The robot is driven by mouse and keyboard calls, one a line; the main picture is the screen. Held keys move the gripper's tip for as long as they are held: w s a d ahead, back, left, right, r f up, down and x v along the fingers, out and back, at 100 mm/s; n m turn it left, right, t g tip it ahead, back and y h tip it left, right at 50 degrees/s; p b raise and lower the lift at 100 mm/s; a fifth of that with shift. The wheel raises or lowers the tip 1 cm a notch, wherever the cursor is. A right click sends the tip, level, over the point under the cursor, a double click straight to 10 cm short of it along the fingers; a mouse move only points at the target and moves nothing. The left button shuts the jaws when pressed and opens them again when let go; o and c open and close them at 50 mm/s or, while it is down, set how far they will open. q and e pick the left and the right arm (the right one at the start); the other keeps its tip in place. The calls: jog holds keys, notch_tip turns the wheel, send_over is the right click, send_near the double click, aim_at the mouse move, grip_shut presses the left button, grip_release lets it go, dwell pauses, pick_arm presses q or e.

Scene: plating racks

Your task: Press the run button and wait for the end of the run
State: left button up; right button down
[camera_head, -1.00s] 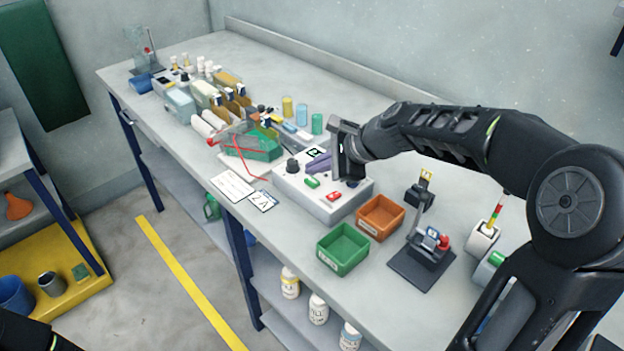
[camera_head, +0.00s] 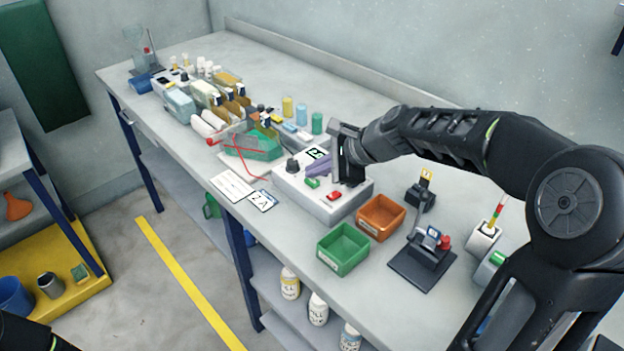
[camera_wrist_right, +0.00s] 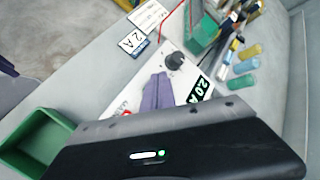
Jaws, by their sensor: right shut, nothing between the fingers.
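The white control box (camera_head: 322,207) stands on the bench with a dark knob (camera_head: 292,165), a green button (camera_head: 312,183) and a red button (camera_head: 334,196) on top. Its display (camera_wrist_right: 201,90) reads 2.0 A in the right wrist view. My right gripper (camera_head: 311,170) has purple fingers, shut and empty, low over the box top beside the green button. I cannot tell whether the fingertips touch it. In the wrist view the fingers (camera_wrist_right: 158,90) lie between knob and display, and the green button is hidden. My left gripper is out of view.
A green bin (camera_head: 343,250) and an orange bin (camera_head: 380,217) stand right of the box. A dark stand (camera_head: 423,262) is beyond them. A green tray (camera_head: 255,146) with red wire and two cards (camera_head: 232,186) lie to the left.

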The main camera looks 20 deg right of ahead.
aim_at(316, 181)
jog(key=shift+f+b, duration=0.35)
jog(key=shift+f, duration=0.2)
jog(key=shift+r, duration=0.1)
dwell(0.5)
jog(key=shift+r+p, duration=0.9)
jog(key=shift+p, duration=0.05)
notch_tip(316, 181, up, 5)
jog(key=p, duration=0.5)
dwell(0.6)
